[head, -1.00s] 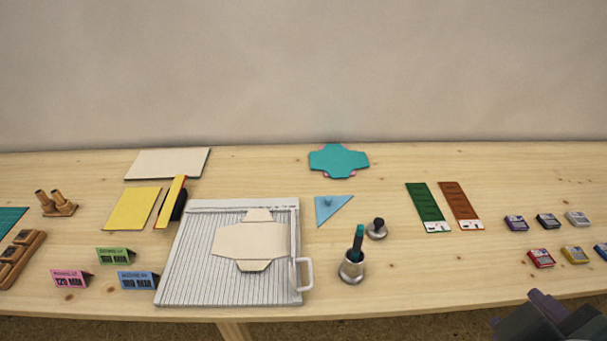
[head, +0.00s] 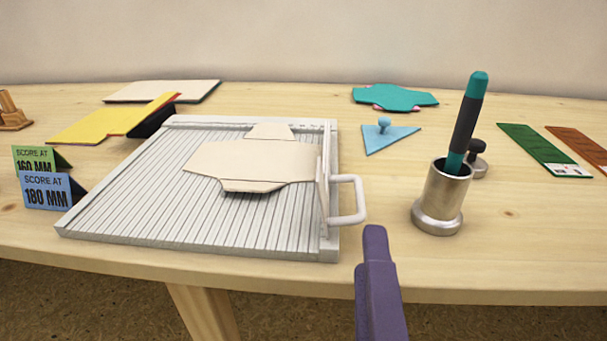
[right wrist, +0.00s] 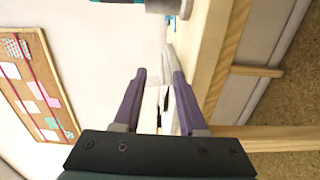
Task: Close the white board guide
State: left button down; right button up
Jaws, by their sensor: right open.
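The white grooved board (head: 120,215) lies on the table in the head view. Its white guide (head: 325,175) stands up as a thin bar along the right edge, with a loop handle (head: 361,205) sticking out to the right. A cream cut-out card (head: 250,163) lies on the board. My right gripper (head: 376,240) is just in front and right of the handle; one purple finger shows there. In the right wrist view its two fingers (right wrist: 160,75) are apart, with white parts showing beyond and between them; I cannot tell any contact. My left gripper is not in view.
A metal cup (head: 440,195) with a teal-and-black tool stands close to the right of the handle. A blue triangle (head: 390,139) lies behind. Small label stands (head: 45,190) are at the board's left. The table's front edge runs just before the board.

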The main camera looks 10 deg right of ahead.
aim_at(361, 213)
jog(key=shift+w+f, duration=0.1)
jog(key=shift+w, duration=0.35)
jog(key=x, duration=0.9)
grip_shut()
